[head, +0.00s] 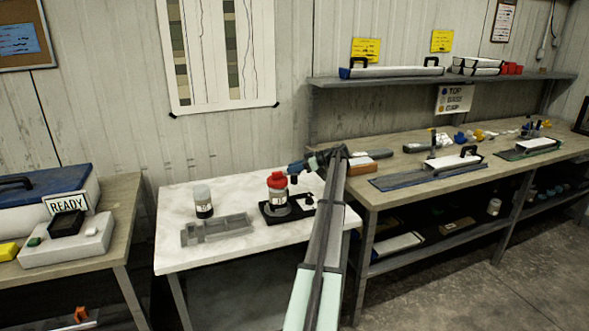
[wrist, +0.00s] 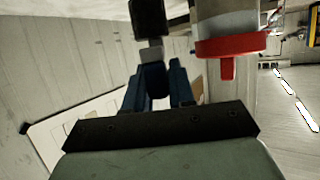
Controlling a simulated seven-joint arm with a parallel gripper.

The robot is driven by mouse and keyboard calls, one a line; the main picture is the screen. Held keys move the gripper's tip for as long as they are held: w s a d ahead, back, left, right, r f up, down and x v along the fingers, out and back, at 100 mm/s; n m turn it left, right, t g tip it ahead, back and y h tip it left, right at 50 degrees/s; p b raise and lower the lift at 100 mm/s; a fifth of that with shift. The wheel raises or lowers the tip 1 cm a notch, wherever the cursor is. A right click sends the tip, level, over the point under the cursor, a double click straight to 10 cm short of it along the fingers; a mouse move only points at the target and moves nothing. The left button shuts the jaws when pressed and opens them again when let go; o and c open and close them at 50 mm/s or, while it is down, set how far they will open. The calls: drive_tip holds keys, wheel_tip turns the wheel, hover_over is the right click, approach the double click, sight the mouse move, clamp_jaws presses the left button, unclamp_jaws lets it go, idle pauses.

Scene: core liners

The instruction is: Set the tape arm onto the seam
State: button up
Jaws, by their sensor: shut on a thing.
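A jar with a red lid (head: 277,181) stands on a black base (head: 270,213) on the white table. In the wrist view, the jar's red lid band (wrist: 231,46) is close on the right of my fingers. My gripper (head: 297,168) is just right of and slightly above the lid in the head view. In the wrist view, my blue fingers (wrist: 158,82) are shut on a dark piece that appears to be the tape arm (wrist: 149,18), black with a grey collar. It lies beside the jar with a narrow gap in this view. The gripped part is mostly hidden, and seam contact cannot be told.
A wooden bench (head: 395,172) with several tools is to the right. The table's front left is clear.

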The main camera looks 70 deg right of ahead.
clamp_jaws()
drive_tip(key=shift+a, duration=0.1)
drive_tip(key=shift+s+a+m+h, duration=0.1)
drive_tip(key=shift+a+m+h, duration=0.3)
drive_tip(key=shift+m+h, duration=0.45)
drive_tip(key=shift+w+a+m+g+h, duration=0.1)
drive_tip(key=shift+a+m+g+h, duration=0.25)
drive_tip(key=shift+m+h, duration=1)
drive_tip(key=shift+w+a+m+g+h, duration=0.15)
drive_tip(key=shift+a+m+h, duration=0.3)
drive_tip(key=shift+m+h, duration=0.9)
drive_tip(key=shift+w+a+m+g+h, duration=0.1)
drive_tip(key=shift+a+m+g+h, duration=0.25)
drive_tip(key=shift+m+h, duration=1)
drive_tip(key=shift+h, duration=0.4)
